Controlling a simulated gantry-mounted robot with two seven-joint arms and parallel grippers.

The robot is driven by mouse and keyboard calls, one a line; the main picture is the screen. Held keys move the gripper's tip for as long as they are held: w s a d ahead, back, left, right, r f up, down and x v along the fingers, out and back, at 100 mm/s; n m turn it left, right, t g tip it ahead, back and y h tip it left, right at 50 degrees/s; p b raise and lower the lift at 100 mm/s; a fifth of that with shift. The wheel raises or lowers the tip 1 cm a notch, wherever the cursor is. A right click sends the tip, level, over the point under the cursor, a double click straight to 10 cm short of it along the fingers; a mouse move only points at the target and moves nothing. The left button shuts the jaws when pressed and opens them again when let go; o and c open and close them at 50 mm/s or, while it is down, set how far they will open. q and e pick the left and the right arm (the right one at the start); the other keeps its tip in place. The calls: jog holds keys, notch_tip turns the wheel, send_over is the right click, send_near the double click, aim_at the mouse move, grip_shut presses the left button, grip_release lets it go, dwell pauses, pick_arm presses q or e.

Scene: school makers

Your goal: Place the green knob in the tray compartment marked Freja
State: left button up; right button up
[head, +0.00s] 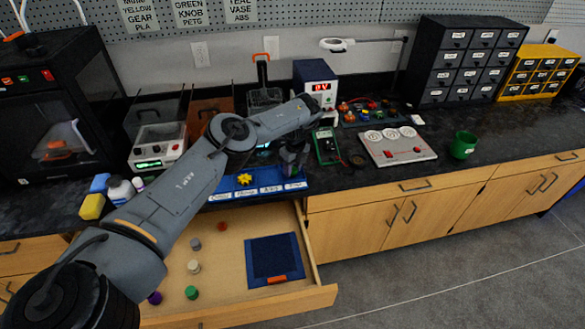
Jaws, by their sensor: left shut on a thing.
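My left gripper (291,168) is over the right part of the blue tray (262,195), fingers pointing down. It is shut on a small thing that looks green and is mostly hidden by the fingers. I cannot tell whether that thing touches the tray. White name labels run along the tray's front; they are too small to read surely. A yellow gear (244,179) sits in a compartment left of my gripper. A green knob-like piece (191,292) lies in the open drawer. My right gripper is not in view.
A multimeter (327,146) and a green mug (463,145) stand right.

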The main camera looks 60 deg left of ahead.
pick_arm(q)
jog(key=shift+f, duration=0.1)
jog(key=o, duration=0.7)
